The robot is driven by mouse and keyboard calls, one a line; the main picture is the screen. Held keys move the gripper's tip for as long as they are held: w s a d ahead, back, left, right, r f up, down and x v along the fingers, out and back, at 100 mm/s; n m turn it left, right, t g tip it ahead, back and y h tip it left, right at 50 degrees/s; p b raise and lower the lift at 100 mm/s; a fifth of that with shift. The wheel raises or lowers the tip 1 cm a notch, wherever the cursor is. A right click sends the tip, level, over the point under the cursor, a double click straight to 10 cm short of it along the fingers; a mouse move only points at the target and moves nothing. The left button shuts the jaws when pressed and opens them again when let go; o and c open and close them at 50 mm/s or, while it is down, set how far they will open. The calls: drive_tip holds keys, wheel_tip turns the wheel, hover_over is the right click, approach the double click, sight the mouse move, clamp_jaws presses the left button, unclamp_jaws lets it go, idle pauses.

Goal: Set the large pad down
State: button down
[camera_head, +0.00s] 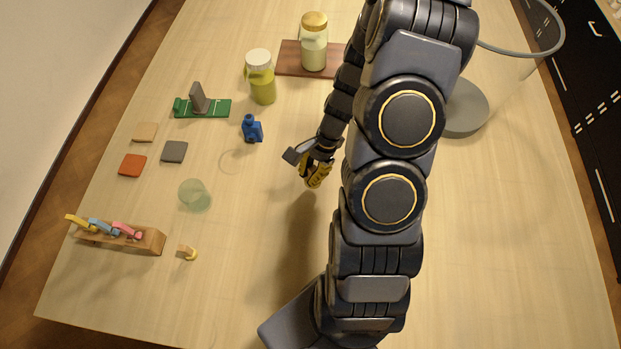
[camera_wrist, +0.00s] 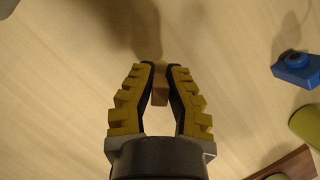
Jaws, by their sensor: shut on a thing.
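My gripper (camera_wrist: 159,80), with yellow-ribbed fingers, is shut on a small tan-brown piece (camera_wrist: 160,92) at its fingertips in the wrist view. Only a narrow part of the piece shows between the fingers; I cannot tell its full size or whether it is the large pad. In the head view my gripper (camera_head: 316,180) hangs over the middle of the table, right of the blue bottle, and the held piece is not clear there. Flat square pads lie at the left: a tan one (camera_head: 145,132), an orange one (camera_head: 132,165) and a grey one (camera_head: 174,152).
A greenish glass disc (camera_head: 195,195), a wooden rack (camera_head: 150,241) and a small yellow-tan item (camera_head: 187,252) sit front left.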

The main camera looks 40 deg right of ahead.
drive_tip(key=shift+f, duration=1.6)
drive_tip(key=shift+f, duration=0.2)
drive_tip(key=c, duration=1.2)
unclamp_jaws()
drive_tip(key=shift+o, duration=0.2)
drive_tip(key=shift+r, duration=0.15)
